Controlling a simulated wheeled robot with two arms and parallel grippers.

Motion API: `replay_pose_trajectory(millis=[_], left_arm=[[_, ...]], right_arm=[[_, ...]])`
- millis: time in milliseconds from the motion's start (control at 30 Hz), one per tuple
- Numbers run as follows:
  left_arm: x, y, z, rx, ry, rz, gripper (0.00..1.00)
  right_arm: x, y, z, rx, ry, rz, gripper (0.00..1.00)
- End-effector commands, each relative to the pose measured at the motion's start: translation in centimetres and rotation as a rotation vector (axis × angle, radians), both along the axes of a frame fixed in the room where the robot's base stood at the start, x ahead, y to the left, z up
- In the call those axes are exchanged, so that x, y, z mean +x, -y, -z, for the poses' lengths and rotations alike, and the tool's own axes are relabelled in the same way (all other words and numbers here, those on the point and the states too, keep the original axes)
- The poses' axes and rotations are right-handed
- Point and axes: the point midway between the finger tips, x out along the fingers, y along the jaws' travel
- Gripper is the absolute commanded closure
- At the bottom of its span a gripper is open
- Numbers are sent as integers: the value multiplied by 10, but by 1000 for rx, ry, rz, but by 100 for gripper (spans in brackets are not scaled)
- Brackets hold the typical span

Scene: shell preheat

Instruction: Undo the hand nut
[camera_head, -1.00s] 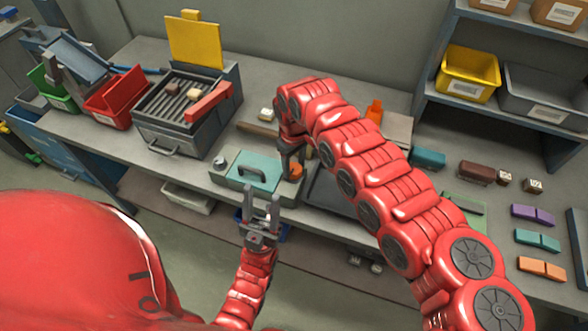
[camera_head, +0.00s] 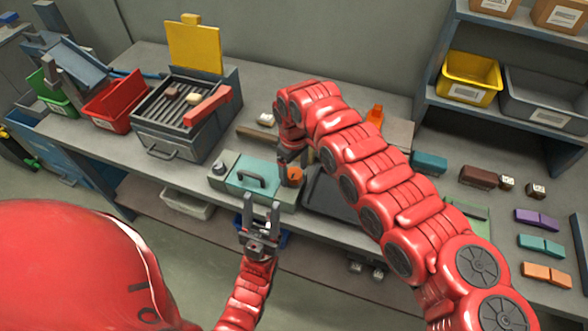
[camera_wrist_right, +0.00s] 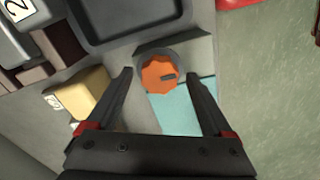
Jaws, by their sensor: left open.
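The orange hand nut (camera_head: 294,175) sits on a round grey mount at the right end of a fixture with a teal lid (camera_head: 250,178) and dark handle. In the right wrist view the nut (camera_wrist_right: 161,75) is lobed, with a dark slot mark. My right gripper (camera_wrist_right: 160,77) is open, its fingertips on either side of the nut with visible gaps. In the head view it (camera_head: 289,160) hangs over the nut and partly hides it. My left gripper (camera_head: 261,203) is open and empty, in front of the fixture near the bench edge.
A dark tray (camera_head: 330,198) lies right of the fixture, partly under my right arm. A grey grill-like box (camera_head: 180,135) with a raised yellow panel stands left. Red (camera_head: 112,105) and green bins stand farther left. Coloured blocks lie on the right of the bench.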

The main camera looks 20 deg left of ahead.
Motion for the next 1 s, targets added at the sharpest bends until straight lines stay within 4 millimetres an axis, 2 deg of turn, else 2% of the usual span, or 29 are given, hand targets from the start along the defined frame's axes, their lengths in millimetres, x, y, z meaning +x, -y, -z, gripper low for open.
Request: replay_pose_trajectory(millis=[267,433,567,900,1000], left_arm=[[0,0,0,0,0,0,50],[0,0,6,0,0,0,50],[0,0,15,0,0,0,50],[0,0,33,0,0,0,50],[0,0,34,0,0,0,50]], right_arm=[[1,0,-1,1,1,1,15],[3,0,-16,4,6,4,15],[3,-1,-46,6,10,2,15],[2,-1,-137,1,8,1,15],[1,0,-154,-3,3,1,15]])
